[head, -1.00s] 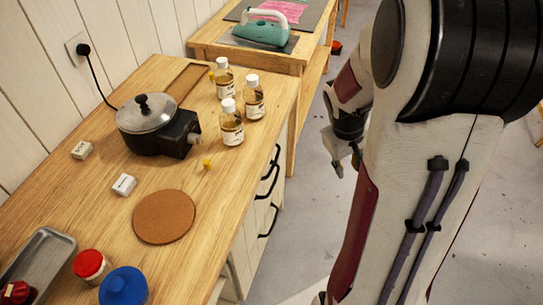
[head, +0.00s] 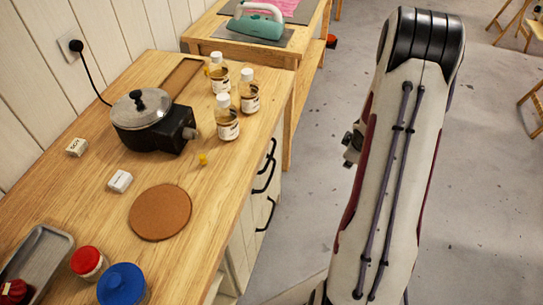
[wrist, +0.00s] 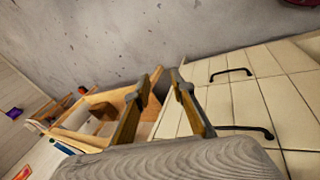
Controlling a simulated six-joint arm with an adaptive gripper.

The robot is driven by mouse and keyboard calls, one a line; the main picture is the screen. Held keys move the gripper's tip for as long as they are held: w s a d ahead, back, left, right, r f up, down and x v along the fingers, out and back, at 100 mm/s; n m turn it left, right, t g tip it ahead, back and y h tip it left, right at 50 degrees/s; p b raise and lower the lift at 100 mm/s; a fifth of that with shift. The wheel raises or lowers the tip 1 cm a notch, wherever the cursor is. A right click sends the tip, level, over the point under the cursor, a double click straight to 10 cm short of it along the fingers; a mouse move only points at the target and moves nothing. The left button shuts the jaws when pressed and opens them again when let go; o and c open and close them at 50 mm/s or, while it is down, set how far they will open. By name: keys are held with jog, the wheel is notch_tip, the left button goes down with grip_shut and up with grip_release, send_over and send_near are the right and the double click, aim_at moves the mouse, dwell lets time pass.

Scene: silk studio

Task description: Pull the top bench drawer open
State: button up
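The wooden bench (head: 100,190) has pale drawer fronts on its right side. Black bar handles show one above another, the uppermost (head: 269,151) just under the benchtop. The drawer fronts look closed. In the wrist view, pale fronts carry two dark handles, one at upper right (wrist: 231,73) and one lower (wrist: 243,131). I cannot tell which is the top drawer's. My gripper (wrist: 160,92) is open and empty, its fingers left of both handles and apart from them. In the head view my arm hides the fingers, to the right of the bench.
On the bench stand a lidded pot (head: 150,125), several bottles (head: 227,122), a cork mat (head: 160,212), a red-lidded jar (head: 87,262) and a blue-lidded jar (head: 122,285). Another wooden table (head: 209,31) holds an iron (head: 255,22). The grey floor (head: 300,220) beside the bench is clear.

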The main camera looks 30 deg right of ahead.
jog(key=w+f+n+t+y, duration=0.2)
jog(key=w+f+n+t, duration=0.15)
jog(key=f, duration=0.35)
jog(key=n+t+y, duration=0.5)
jog(key=n+y, duration=0.8)
jog(key=n, duration=0.4)
send_near(271, 156)
jog(key=x, duration=0.2)
jog(key=shift+w+g, duration=0.15)
jog(key=shift+g, duration=0.1)
jog(key=shift+x, duration=3.9)
jog(key=shift+d+f, duration=0.1)
jog(key=shift+f, duration=0.05)
